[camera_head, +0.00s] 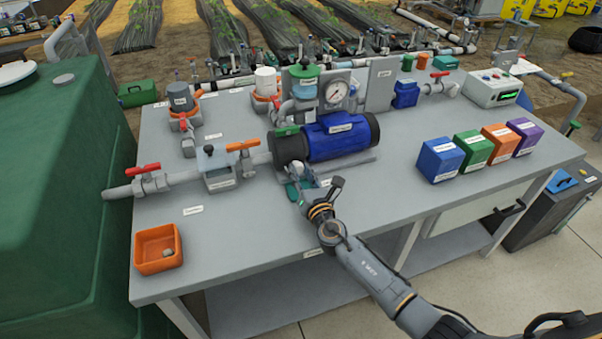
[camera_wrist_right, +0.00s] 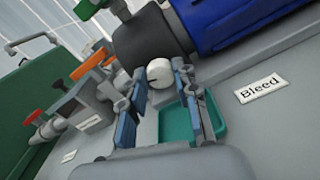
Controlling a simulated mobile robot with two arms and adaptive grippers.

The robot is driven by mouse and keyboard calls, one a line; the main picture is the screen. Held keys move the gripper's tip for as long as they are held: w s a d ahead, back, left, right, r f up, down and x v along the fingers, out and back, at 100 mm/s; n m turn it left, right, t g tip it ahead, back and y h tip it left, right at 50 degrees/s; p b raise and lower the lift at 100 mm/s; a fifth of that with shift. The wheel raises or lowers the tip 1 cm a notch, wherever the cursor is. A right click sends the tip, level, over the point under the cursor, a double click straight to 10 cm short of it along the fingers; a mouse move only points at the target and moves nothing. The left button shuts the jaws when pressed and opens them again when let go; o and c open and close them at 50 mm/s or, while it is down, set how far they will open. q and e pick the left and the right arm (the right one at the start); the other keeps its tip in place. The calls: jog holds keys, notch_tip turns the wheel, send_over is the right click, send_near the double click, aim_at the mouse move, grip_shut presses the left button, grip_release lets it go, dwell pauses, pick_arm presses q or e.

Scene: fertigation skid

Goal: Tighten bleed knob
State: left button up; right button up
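The bleed knob (camera_wrist_right: 160,73) is a small white round knob at the base of the dark pump end, seen in the right wrist view. My right gripper (camera_wrist_right: 162,88) points at it, one blue-padded finger on each side. The fingers are apart, and I cannot tell whether either fingertip touches the knob. A teal tray (camera_wrist_right: 177,124) lies below the fingers. A white "Bleed" label (camera_wrist_right: 258,88) is on the bench to the right. In the head view my right gripper (camera_head: 301,182) is in front of the pump (camera_head: 325,139) and hides the knob. My left gripper is not in view.
The blue-and-black pump stands close above the gripper. A grey valve block (camera_head: 219,170) with an orange handle is to its left. An orange tray (camera_head: 158,249) sits at the front left. Coloured boxes (camera_head: 441,160) stand on the right. The bench front (camera_head: 250,235) is mostly clear.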

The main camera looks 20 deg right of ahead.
grip_shut()
jog(key=m+b, duration=0.1)
jog(key=m, duration=0.1)
jog(key=shift+f+m+b, duration=0.15)
jog(key=shift+m+b, duration=0.2)
jog(key=shift+m, duration=0.05)
jog(key=m+b, duration=0.1)
jog(key=m, duration=0.2)
jog(key=shift+m, duration=0.3)
jog(key=m+b, duration=0.1)
jog(key=m, duration=0.3)
jog(key=shift+d+b, duration=0.1)
jog(key=shift+b, duration=0.25)
jog(key=shift+m, duration=2)
